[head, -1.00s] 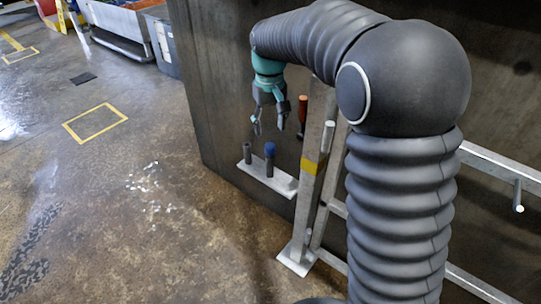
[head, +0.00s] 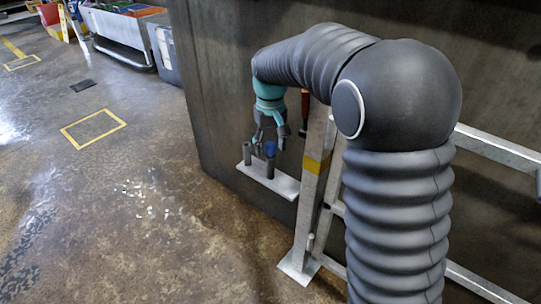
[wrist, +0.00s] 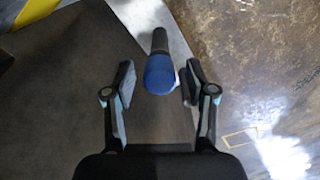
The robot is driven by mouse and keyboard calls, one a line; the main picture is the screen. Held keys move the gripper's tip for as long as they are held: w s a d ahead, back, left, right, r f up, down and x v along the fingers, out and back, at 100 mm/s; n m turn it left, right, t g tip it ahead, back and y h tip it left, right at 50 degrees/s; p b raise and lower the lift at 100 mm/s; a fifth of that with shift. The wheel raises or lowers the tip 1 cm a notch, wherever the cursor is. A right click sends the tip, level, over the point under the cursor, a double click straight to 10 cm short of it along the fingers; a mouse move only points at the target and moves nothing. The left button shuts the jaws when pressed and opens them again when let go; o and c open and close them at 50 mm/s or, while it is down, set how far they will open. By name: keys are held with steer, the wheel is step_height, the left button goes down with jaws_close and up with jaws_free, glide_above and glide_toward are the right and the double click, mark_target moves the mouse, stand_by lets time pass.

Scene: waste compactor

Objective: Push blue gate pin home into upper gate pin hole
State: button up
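The blue gate pin (head: 270,149) stands upright on a pale shelf (head: 285,185) by the dark wall, its blue head up and a dark part below. In the wrist view the blue head (wrist: 160,75) lies between my two fingers, with a gap on the left side and a narrower one on the right. My gripper (head: 269,141) is just above and around the head and is open; its spread fingers also show in the wrist view (wrist: 157,78). I cannot make out the upper gate pin hole; my arm covers part of the gate post (head: 309,195).
A grey upright cylinder (head: 247,154) stands on the shelf left of the pin. An orange-handled object (head: 305,106) hangs behind the post, which has a yellow band. Rails run right of my arm. The floor at left is open.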

jaws_close()
steer(key=shift+r+p, duration=3.3)
steer(key=shift+r, duration=0.65)
step_height(320, 180, up, 3)
steer(key=shift+f, duration=0.15)
